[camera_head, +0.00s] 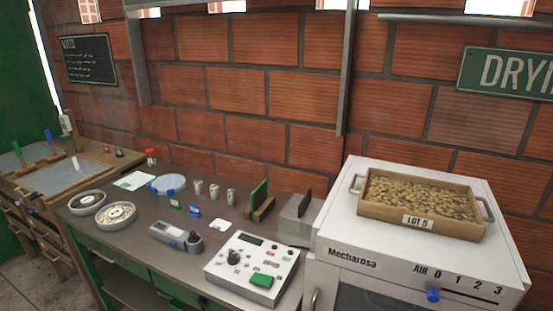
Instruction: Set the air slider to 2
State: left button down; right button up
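The air slider is a blue knob (433,294) on the front of a white machine (345,225) marked "Mecharosa". It sits in a dark slot under the label "AIR 0 1 2 3". The knob is at the left end of the slot, just under the 0. The 2 mark (473,285) is further right along the same row. Neither of my grippers shows in this view.
A wooden tray (372,207) of beans labelled "LOT 5" sits on the machine. To the left, a grey bench holds a control box (225,270), a handheld meter (168,233), small cups and round dishes (86,203). A brick wall stands behind.

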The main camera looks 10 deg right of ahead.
aim_at(433, 296)
jog(key=k+l+z, duration=0.35)
jog(key=k, duration=0.35)
jog(key=k+l+z, duration=0.35)
jog(key=k+l, duration=0.2)
jog(key=k, duration=0.1)
